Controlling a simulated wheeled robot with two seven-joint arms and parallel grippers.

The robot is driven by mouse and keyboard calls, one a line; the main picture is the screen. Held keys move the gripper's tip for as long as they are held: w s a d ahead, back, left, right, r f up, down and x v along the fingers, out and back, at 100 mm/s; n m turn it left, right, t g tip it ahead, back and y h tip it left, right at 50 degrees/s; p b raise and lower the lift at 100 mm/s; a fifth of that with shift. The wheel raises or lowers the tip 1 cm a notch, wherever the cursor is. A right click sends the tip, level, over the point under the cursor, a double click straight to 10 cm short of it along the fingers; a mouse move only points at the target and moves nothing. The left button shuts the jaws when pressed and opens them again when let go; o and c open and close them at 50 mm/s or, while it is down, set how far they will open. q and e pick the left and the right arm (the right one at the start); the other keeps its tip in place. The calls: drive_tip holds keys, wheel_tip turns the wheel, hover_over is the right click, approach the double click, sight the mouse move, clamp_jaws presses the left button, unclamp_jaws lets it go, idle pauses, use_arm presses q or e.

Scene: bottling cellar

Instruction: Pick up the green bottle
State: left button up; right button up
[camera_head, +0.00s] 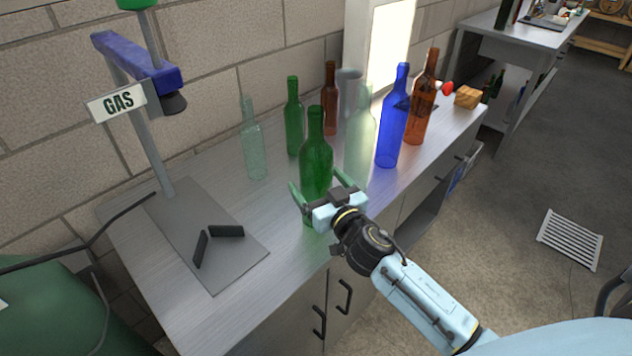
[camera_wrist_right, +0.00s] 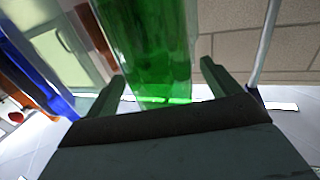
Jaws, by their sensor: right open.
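A green bottle (camera_head: 316,158) stands upright near the front edge of the workbench. A second green bottle (camera_head: 293,118) stands behind it. My right gripper (camera_head: 323,183) is open at the front bottle, with one finger on each side of its lower body. In the right wrist view, the green bottle (camera_wrist_right: 158,50) rises between the two fingers of my right gripper (camera_wrist_right: 167,88), with a gap visible on both sides. My left gripper is in neither view.
A clear bottle (camera_head: 253,140) stands left; a pale clear bottle (camera_head: 360,140), a blue bottle (camera_head: 391,118) and brown bottles (camera_head: 423,98) (camera_head: 331,98) stand right and behind. A gas stand (camera_head: 222,272) with a blue arm occupies the bench's left. A wall runs behind.

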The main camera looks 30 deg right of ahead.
drive_tip(key=shift+w, duration=0.55)
drive_tip(key=shift+r, duration=0.1)
drive_tip(key=c, duration=1.4)
